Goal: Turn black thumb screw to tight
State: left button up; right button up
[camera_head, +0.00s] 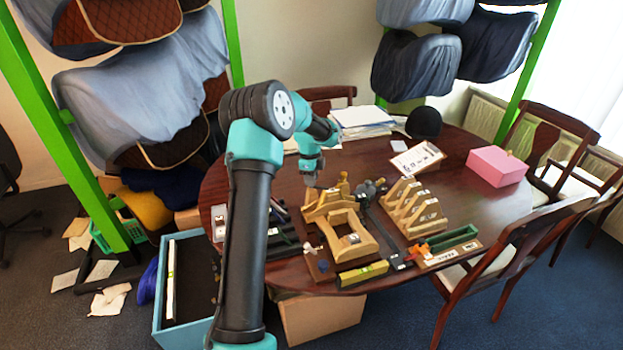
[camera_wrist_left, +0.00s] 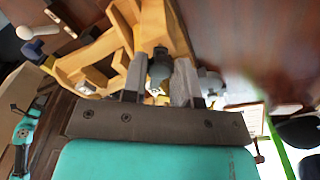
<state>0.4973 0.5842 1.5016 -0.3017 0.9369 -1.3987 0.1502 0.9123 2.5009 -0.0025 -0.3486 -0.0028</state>
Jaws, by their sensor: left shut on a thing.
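My left gripper (camera_head: 313,184) is over the left end of a light wooden jig (camera_head: 352,241) on the table. In the left wrist view, its two grey fingers (camera_wrist_left: 160,84) are shut on a dark, rounded knob, which I take to be the black thumb screw (camera_wrist_left: 160,70). A small yellowish part shows below the knob. The wooden frame of the jig (camera_wrist_left: 150,30) lies just beyond the fingers. In the head view the gripper hides the screw, and I cannot tell how tight it is. My right gripper does not show.
A wooden rack with upright slats (camera_head: 412,212), a yellow level (camera_head: 362,274) and a green tray (camera_head: 453,240) sit close by on the table. A pink box (camera_head: 497,166) and papers (camera_head: 362,118) are farther back. Saddle racks stand behind the table.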

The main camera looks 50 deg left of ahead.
pick_arm(q)
jog(key=shift+m, duration=0.8)
jog(key=o, duration=0.9)
jog(key=r, duration=0.5)
jog(key=a+r, duration=0.1)
jog(key=r, duration=1.1)
jog(key=shift+a+r, duration=0.15)
jog(key=shift+r, duration=0.05)
jog(key=shift+f, duration=0.1)
